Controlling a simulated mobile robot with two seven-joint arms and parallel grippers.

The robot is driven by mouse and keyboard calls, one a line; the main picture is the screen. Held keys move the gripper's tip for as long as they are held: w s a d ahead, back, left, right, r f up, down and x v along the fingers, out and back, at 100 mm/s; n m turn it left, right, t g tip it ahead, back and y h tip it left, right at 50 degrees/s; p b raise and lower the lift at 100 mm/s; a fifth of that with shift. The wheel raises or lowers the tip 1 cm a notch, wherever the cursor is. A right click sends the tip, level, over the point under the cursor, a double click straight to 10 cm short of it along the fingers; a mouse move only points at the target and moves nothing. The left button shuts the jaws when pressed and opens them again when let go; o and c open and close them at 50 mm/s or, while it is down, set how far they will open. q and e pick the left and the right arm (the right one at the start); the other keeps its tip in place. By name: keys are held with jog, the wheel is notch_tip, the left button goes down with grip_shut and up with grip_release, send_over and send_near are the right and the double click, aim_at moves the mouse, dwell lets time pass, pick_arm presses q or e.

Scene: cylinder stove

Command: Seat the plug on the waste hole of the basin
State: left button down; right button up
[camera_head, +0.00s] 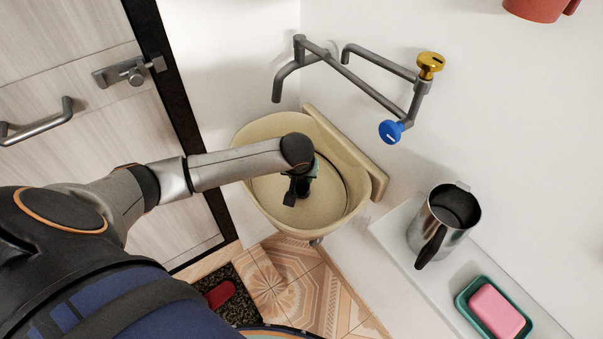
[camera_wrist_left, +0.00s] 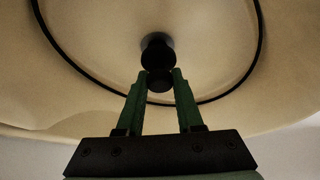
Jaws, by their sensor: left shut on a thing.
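The beige basin (camera_head: 262,190) is on the wall below the tap, and its inner wall fills the left wrist view (camera_wrist_left: 90,60). My left gripper (camera_head: 300,185) reaches down inside the basin. In the left wrist view its green fingers (camera_wrist_left: 160,80) are shut on the black plug (camera_wrist_left: 157,52), with a round knob between the fingertips and a wider dark part beyond them. The waste hole is not clearly visible, and I cannot tell whether the plug touches the basin floor. My right gripper is not in view.
A grey tap pipe with a blue knob (camera_head: 391,131) and a yellow knob (camera_head: 430,65) hangs above the basin. A steel jug (camera_head: 443,222) and a pink soap in a green dish (camera_head: 496,310) stand on a shelf at right. A door (camera_head: 80,150) is at left.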

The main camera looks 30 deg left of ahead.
pick_arm(q)
jog(key=shift+f+b, duration=0.4)
jog(key=shift+f, duration=0.6)
jog(key=shift+c, duration=2.4)
grip_release()
jog(key=p+v, duration=0.1)
jog(key=v, duration=1.1)
jog(key=shift+s+r+p, duration=0.15)
jog(key=shift+r+p, duration=0.05)
jog(key=shift+p, duration=0.15)
jog(key=shift+d, duration=0.15)
